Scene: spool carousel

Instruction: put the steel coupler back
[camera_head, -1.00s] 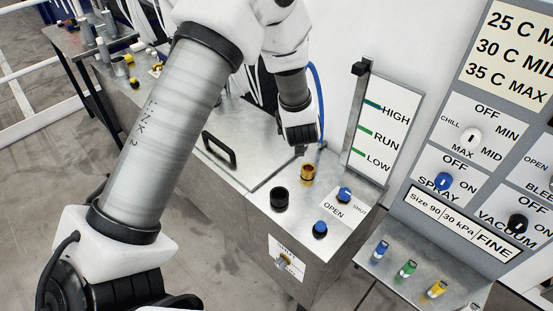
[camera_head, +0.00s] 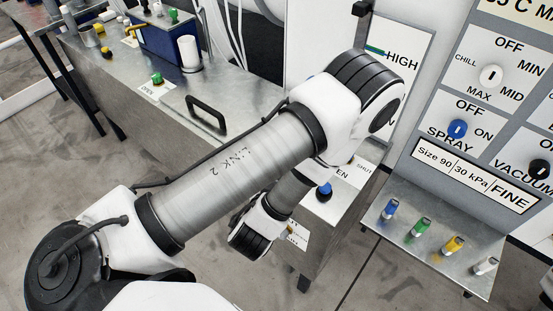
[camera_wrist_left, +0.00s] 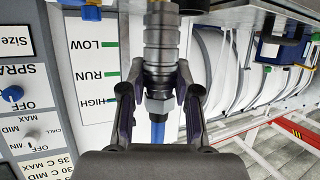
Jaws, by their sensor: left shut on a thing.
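The steel coupler (camera_wrist_left: 162,45) is a ribbed metal fitting in the left wrist view, with a hex nut and a blue hose (camera_wrist_left: 158,132) at its lower end in the picture. My left gripper (camera_wrist_left: 158,88) is shut on it, one finger on each side. The coupler's far end runs to the top of the picture, so I cannot tell what it meets. In the head view my left arm crosses the middle and hides the gripper, the coupler and much of the steel cabinet top. My right gripper is in neither view.
The level sign (camera_head: 402,62) and control panel (camera_head: 480,120) stand at the right, above a shelf with several coloured plugs (camera_head: 422,227). A blue knob (camera_head: 324,190) shows beside my arm. A black handle (camera_head: 206,113) and a bench with a blue box (camera_head: 170,45) lie behind.

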